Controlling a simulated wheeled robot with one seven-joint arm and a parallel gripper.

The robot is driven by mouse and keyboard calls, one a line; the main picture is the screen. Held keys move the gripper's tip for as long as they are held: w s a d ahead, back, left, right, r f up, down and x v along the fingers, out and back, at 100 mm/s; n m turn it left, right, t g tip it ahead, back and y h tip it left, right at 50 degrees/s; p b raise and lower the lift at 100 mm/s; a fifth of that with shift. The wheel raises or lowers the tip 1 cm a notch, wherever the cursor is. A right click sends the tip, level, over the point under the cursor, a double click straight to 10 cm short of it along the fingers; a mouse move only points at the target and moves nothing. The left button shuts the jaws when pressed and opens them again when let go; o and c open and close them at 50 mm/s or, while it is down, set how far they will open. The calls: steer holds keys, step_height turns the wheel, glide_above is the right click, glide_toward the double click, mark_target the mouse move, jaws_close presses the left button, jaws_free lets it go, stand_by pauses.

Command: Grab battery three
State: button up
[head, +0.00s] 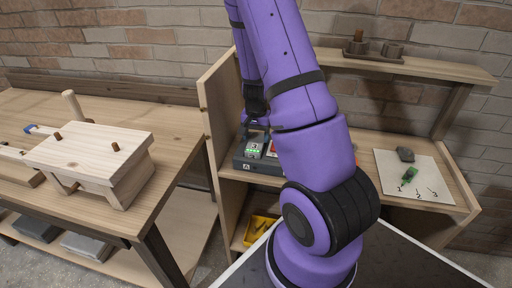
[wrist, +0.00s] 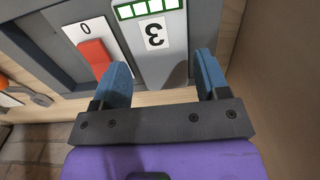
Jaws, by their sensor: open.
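Battery three (wrist: 152,38) is a light grey block in the wrist view, marked with an upside-down 3 and a row of green bars. It sits in a dark grey housing (wrist: 215,35). In the head view the battery (head: 254,149) shows its green lights in the dark box (head: 243,165) on the shelf unit. My gripper (wrist: 162,78) is open, its blue fingers apart on either side of the battery's near end. I cannot tell whether they touch it. In the head view my gripper (head: 256,128) is above the box, and my arm hides the box's right part.
A red switch (wrist: 95,55) on a white plate marked 0 is close to the left finger. A paper sheet (head: 432,175) marked 1, 2, 3 holds a green item (head: 409,174) and a dark lump (head: 405,154). A yellow bin (head: 261,230) stands below. A workbench (head: 105,210) is at left.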

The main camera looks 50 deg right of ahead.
steer(key=shift+f, duration=1.45)
steer(key=c, duration=0.8)
steer(key=shift+o, duration=0.2)
steer(key=shift+r, duration=0.15)
